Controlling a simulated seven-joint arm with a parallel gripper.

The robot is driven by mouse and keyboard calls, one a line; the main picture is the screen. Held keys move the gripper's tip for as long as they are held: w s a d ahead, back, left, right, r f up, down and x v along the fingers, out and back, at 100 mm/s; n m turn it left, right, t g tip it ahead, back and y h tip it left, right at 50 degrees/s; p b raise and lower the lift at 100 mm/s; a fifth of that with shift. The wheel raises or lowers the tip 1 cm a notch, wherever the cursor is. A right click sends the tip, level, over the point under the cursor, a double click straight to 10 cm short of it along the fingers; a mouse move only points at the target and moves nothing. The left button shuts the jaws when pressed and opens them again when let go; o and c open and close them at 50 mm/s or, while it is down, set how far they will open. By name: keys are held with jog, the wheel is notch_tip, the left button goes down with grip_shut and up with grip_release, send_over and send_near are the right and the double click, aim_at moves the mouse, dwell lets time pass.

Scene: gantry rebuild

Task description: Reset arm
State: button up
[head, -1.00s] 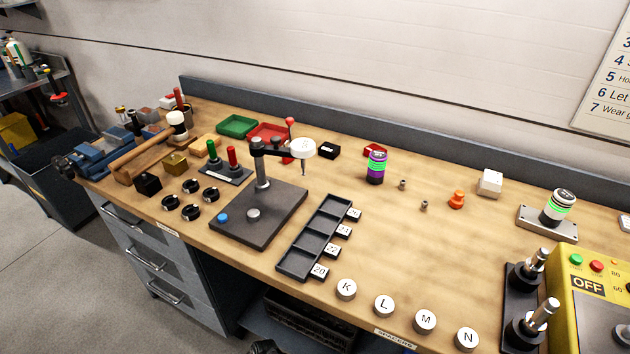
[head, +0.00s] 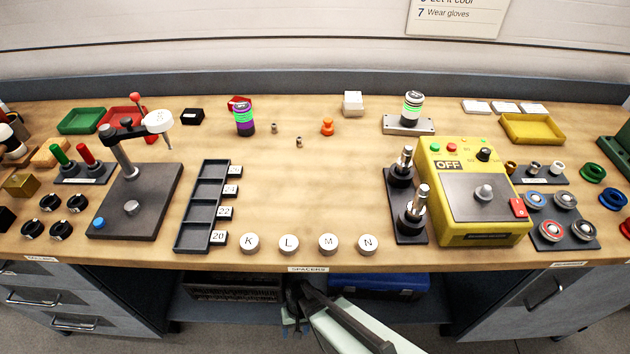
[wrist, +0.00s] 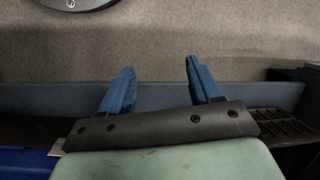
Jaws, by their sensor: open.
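My gripper (wrist: 158,80) shows in the wrist view with its two blue fingers apart and nothing between them. In the head view my gripper (head: 293,327) hangs low at the bottom middle, in front of the bench and below its front edge. My dark wrist and pale green arm link run from there to the lower right. The gripper touches no bench object that I can see. Its fingers are small and partly hidden in the head view.
White spacers K, L, M and N line the front of the wooden bench (head: 320,190). A black compartment tray (head: 202,213) and a yellow OFF machine (head: 475,190) flank the clear middle. Under the bench are a dark crate (head: 230,291) and a blue box (head: 390,285).

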jog(key=s+d+r+m+g, duration=0.1)
jog(key=s+d, duration=0.2)
jog(key=d, duration=0.5)
jog(key=s+d+r+m+g, duration=0.1)
jog(key=s+d, duration=0.2)
jog(key=d, duration=0.4)
jog(key=s+d+r+g+h, duration=0.1)
jog(key=s+d, duration=0.2)
jog(key=d, duration=0.5)
jog(key=shift+d+r+m, duration=0.3)
jog(key=shift+m, duration=0.1)
jog(key=shift+s, duration=0.1)
